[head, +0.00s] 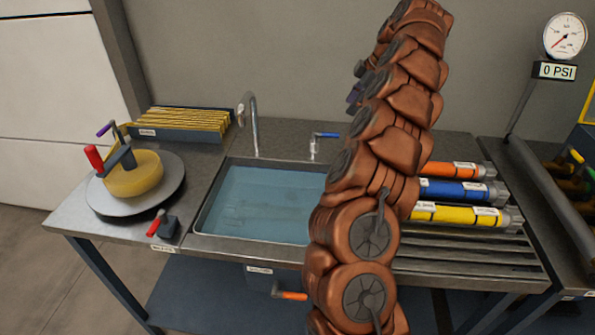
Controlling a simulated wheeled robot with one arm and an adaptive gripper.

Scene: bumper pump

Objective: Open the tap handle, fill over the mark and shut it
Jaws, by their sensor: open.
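A sink basin (203,226) set in the metal bench holds blue, clear water. A curved metal tap spout (255,135) stands behind its back edge. To its right, a small valve has a blue tap handle (326,135) that points right. An orange handle (290,296) sits on a fitting below the sink's front. I cannot make out a fill mark. My copper-coloured arm rises across the sink's right side and hides part of it. My gripper does not show clearly; a dark purple part shows at the arm's left edge, and I cannot tell what it is.
A round plate (95,194) with a yellow device (134,181) and a red-handled fitting (160,226) stand left of the sink. Orange, blue (455,192) and yellow (455,214) tubes lie on the right. A gauge (566,37) reads 0 PSI at far right.

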